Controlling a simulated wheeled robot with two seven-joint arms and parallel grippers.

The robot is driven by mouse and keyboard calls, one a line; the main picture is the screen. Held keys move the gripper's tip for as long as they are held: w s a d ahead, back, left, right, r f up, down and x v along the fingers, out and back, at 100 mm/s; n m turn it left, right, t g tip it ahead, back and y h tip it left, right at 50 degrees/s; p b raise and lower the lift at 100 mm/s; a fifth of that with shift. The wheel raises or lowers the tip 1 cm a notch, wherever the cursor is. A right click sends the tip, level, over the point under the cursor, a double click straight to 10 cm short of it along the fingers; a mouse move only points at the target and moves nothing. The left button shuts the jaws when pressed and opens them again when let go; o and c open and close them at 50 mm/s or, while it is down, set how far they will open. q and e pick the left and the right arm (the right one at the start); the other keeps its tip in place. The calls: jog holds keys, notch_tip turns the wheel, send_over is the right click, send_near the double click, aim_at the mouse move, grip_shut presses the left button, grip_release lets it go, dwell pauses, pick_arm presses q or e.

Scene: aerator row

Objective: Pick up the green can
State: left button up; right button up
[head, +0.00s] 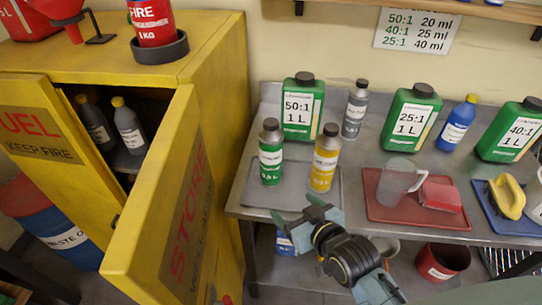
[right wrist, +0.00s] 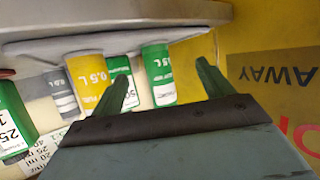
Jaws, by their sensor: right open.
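The green can (head: 271,152), a slim bottle with a dark cap and a white 0.5 L label, stands upright on a grey tray (head: 262,193) at the left end of the metal bench. In the right wrist view, which is upside down, the green can (right wrist: 158,75) shows between and beyond the fingertips, not touched. My right gripper (head: 302,214) is open and empty, in front of the tray's near edge and pointing toward the can. Its two green fingers (right wrist: 165,85) are spread in the wrist view. My left gripper is not in view.
A yellow can (head: 325,158) stands right beside the green can, with a green 50:1 canister (head: 302,105) and a grey bottle (head: 355,108) behind. An open yellow cabinet door (head: 185,205) stands close on the left. A red tray (head: 385,209) holds a clear jug.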

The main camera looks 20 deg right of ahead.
aim_at(277, 159)
jog(key=w+r+t, duration=0.1)
jog(key=w, duration=0.2)
jog(key=w+r+t, duration=0.2)
jog(key=w, duration=0.2)
jog(key=w+r+t, duration=0.1)
jog(key=w, duration=0.3)
jog(key=shift+w+d+r+m+t, duration=0.15)
jog(key=shift+w+r+m+t, duration=0.15)
jog(key=shift+m, duration=0.1)
jog(key=w, duration=0.5)
jog(key=shift+w+a+r, duration=0.2)
jog(key=shift+w+a, duration=0.05)
jog(key=shift+a, duration=0.1)
jog(key=c, duration=1.1)
